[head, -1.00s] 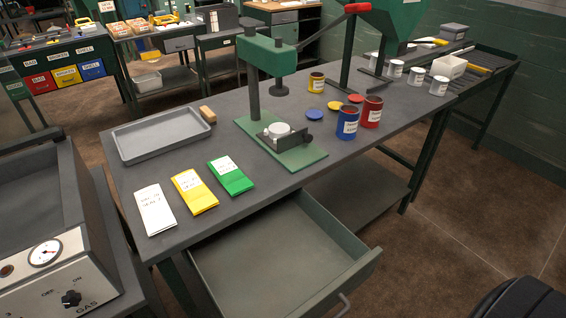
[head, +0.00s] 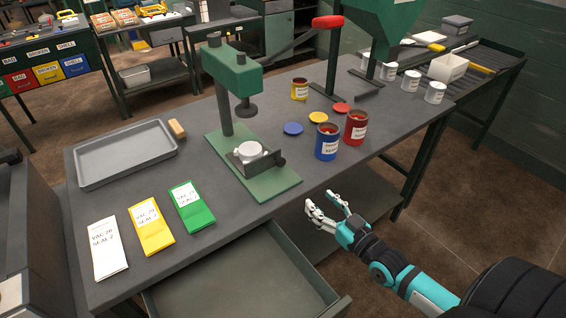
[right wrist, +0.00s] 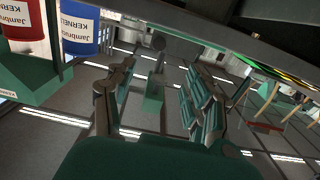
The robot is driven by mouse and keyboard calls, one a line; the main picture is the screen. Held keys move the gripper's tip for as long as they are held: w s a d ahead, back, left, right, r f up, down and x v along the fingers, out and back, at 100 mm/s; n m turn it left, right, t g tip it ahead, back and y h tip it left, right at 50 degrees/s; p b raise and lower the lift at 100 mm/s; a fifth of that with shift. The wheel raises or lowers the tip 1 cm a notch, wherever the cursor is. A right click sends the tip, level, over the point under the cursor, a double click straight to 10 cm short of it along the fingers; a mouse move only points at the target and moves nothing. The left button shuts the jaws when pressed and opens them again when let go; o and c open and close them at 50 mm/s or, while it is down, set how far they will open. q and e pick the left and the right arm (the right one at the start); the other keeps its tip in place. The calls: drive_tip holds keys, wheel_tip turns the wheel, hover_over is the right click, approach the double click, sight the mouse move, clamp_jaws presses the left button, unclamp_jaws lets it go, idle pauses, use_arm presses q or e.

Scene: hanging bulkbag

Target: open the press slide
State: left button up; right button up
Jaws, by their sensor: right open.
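The green arbor press (head: 233,75) stands on the table with a flat green base (head: 262,180). On that base sits the press slide (head: 244,162), a small grey metal piece with a white disc (head: 250,148) on it and a dark knob (head: 280,161) at its right end. My right gripper (head: 319,200) is open and empty at the table's front edge, to the right of the knob and apart from it. In the right wrist view its spread fingers (right wrist: 158,68) hold nothing. My left gripper is not in view.
A blue can (head: 327,142) and a red can (head: 355,128) stand right of the press. An open drawer (head: 245,285) juts out below the table front. A grey tray (head: 125,155) and several packets, one green (head: 192,207), lie to the left.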

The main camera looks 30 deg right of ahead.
approach(282, 164)
drive_tip(key=w, duration=0.5)
drive_tip(key=w+a+p, duration=0.1)
drive_tip(key=w, duration=0.2)
drive_tip(key=shift+w, duration=0.25)
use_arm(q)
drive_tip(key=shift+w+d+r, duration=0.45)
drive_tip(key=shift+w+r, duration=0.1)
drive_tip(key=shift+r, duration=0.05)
use_arm(e)
drive_tip(key=shift+w+a, duration=0.1)
drive_tip(key=shift+w, duration=0.35)
clamp_jaws()
